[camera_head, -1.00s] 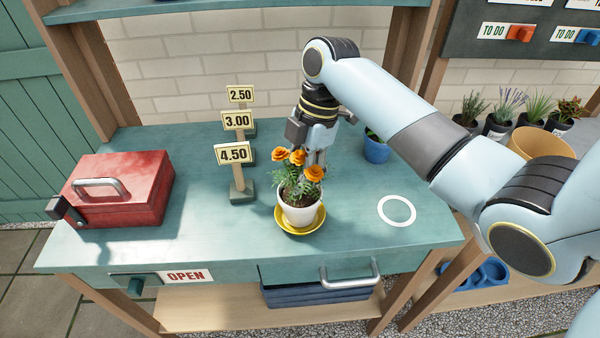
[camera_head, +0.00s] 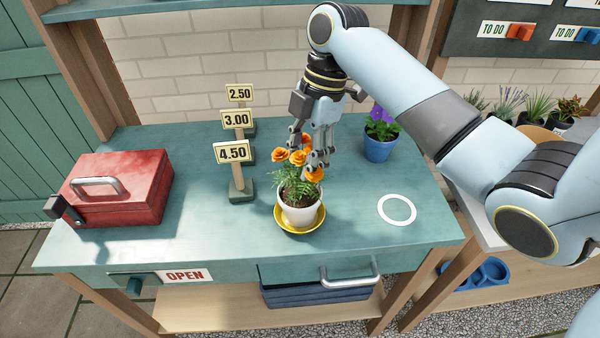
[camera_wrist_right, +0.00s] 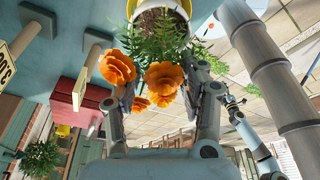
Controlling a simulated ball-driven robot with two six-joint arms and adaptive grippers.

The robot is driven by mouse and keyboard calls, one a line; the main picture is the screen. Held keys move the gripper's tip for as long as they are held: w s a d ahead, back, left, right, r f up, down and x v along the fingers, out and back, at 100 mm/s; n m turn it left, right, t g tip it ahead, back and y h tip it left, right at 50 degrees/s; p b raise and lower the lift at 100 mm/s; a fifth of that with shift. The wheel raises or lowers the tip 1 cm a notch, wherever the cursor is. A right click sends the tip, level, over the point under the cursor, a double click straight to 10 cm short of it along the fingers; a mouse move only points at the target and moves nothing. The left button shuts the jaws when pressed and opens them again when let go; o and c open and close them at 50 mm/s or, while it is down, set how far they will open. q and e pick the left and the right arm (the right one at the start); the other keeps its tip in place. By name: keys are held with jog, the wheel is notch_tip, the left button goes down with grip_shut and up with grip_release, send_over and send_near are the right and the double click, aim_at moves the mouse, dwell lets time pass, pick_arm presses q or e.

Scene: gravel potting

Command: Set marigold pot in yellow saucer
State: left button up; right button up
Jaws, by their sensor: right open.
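The marigold pot (camera_head: 299,214) is white with orange flowers and green leaves. It stands upright in the yellow saucer (camera_head: 284,226) near the front middle of the bench. My right gripper (camera_head: 312,160) is open just above and behind the pot, with its fingers around the flower heads. In the right wrist view, the open fingers of my right gripper (camera_wrist_right: 165,95) are either side of the orange flowers (camera_wrist_right: 163,80), and the pot's rim shows at the top. Whether the fingers touch the flowers I cannot tell. My left gripper is not in the head view.
A blue pot (camera_head: 378,149) with purple flowers stands behind to the right. Price signs (camera_head: 234,153) stand left of the marigold. A red cash box (camera_head: 122,190) sits at the left. A white ring (camera_head: 397,223) marks clear bench at the right.

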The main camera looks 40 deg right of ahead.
jog(key=v, duration=0.8)
